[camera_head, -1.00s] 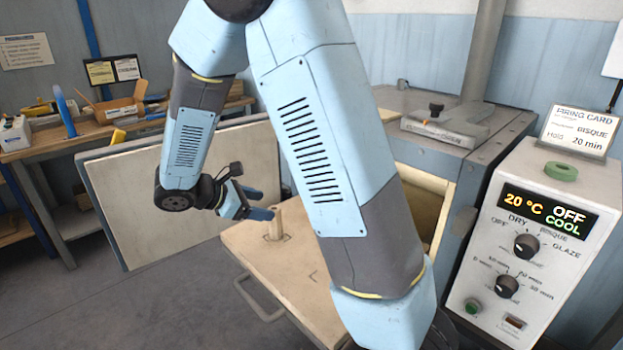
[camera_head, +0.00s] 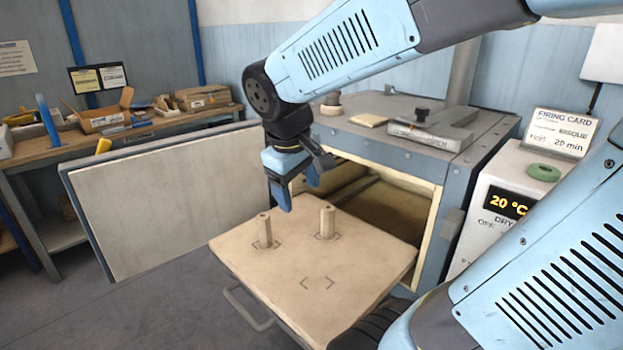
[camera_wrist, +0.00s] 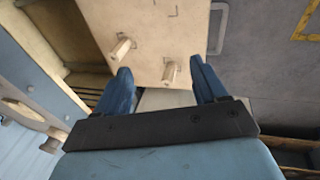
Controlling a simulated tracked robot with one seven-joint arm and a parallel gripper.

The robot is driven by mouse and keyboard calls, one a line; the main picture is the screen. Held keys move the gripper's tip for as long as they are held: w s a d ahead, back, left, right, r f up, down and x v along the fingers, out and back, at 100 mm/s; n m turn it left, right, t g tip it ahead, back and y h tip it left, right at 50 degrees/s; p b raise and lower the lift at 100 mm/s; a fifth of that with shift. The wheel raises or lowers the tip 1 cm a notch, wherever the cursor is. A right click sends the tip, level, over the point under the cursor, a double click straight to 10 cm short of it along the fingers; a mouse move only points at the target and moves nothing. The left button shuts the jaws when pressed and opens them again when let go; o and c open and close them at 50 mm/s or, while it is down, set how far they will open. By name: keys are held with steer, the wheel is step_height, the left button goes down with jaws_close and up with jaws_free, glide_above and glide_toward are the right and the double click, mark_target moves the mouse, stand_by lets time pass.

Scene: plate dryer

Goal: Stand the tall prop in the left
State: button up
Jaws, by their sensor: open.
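Two pale props stand upright on the pulled-out shelf (camera_head: 360,262). The left prop (camera_head: 265,231) stands at its corner marks; it also shows in the wrist view (camera_wrist: 169,72). The right prop (camera_head: 327,222) stands at its own marks near the kiln side; it also shows in the wrist view (camera_wrist: 121,48). They look close in height, and I cannot tell surely which is taller. My gripper (camera_head: 301,195) is open and empty, above and behind the two props, touching neither. Its blue fingers (camera_wrist: 160,74) show apart in the wrist view.
A bare set of corner marks (camera_head: 316,283) lies at the shelf's front. The open kiln (camera_head: 440,185) is behind, with its door (camera_head: 165,185) swung left and a handle (camera_head: 248,308) below the shelf. The control box (camera_head: 490,225) stands right.

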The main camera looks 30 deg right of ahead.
steer(key=s+r+m+t+y, duration=0.2)
steer(key=s+r+m+t, duration=0.1)
steer(key=s+r+m, duration=0.1)
steer(key=shift+s, duration=0.55)
